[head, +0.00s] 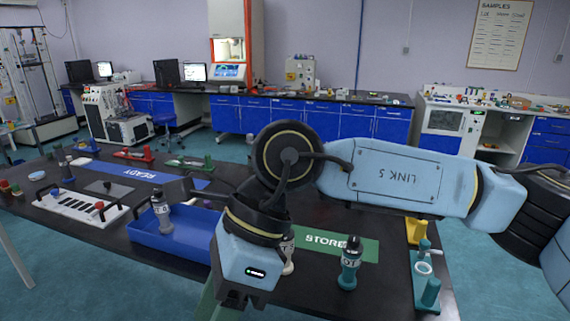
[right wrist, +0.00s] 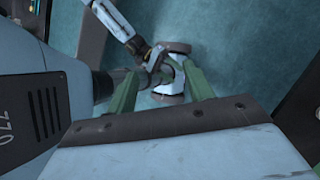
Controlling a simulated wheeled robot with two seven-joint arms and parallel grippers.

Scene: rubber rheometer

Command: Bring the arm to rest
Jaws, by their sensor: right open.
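My right arm (head: 400,178) comes in from the right in the head view, its blue link held above the table. It bends at a round dark joint and hangs down at the picture's middle. Only a bit of green at the bottom edge shows of my right gripper there. In the right wrist view the two green fingers of my right gripper (right wrist: 160,78) stand apart, with nothing seen between them but the floor and parts of my own body below. My left gripper is in neither view.
The black table (head: 310,275) holds a blue tray (head: 160,240) with a dark bottle (head: 162,212), left of my forearm. A green STORE mat (head: 355,250) and a teal bottle (head: 349,265) are to the right. A blue READY mat (head: 140,173) lies farther back.

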